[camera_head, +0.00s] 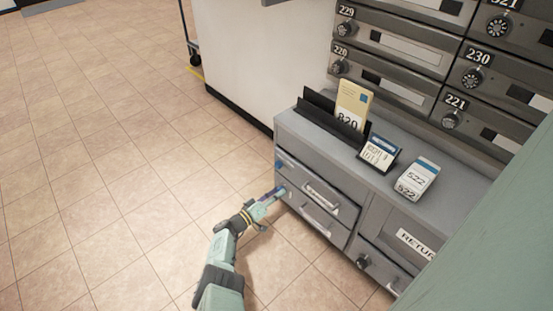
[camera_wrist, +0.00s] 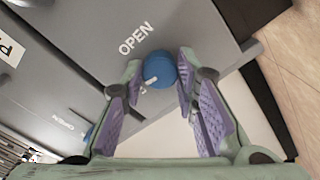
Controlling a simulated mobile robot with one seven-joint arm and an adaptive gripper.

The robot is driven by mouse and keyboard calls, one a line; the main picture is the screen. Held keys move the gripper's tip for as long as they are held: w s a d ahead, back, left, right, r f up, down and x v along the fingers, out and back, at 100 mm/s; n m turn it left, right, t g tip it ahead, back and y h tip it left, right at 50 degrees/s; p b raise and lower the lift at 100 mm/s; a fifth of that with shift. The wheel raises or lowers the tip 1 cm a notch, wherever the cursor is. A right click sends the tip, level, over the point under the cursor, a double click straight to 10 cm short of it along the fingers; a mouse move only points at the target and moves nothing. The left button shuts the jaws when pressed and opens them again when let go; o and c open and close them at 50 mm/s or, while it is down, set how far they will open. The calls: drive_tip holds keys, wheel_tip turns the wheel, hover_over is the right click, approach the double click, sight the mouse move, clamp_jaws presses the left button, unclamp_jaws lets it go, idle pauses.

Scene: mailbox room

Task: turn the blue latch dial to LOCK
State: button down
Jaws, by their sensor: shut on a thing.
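The blue latch dial (camera_wrist: 160,71) is a round knob on the grey cabinet face, in the wrist view. A small white mark on it faces down and left in that picture. The word OPEN is printed beside it; LOCK is not readable. My gripper (camera_wrist: 158,78) has its purple-padded fingers on either side of the dial and is shut on it. In the head view my gripper (camera_head: 274,195) reaches the cabinet's left end by the lower drawer, and the gripped dial is hidden there by the fingers.
The grey cabinet (camera_head: 325,160) has drawers with handles. Another blue knob (camera_head: 279,163) is by the upper drawer. A card holder (camera_head: 318,103), a small box (camera_head: 418,176) and cards stand on top. Numbered mailboxes (camera_head: 400,50) rise behind. Tiled floor at left is clear.

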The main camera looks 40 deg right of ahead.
drive_tip(key=shift+n, duration=0.9)
drive_tip(key=c, duration=1.2)
unclamp_jaws()
drive_tip(key=shift+c, duration=0.2)
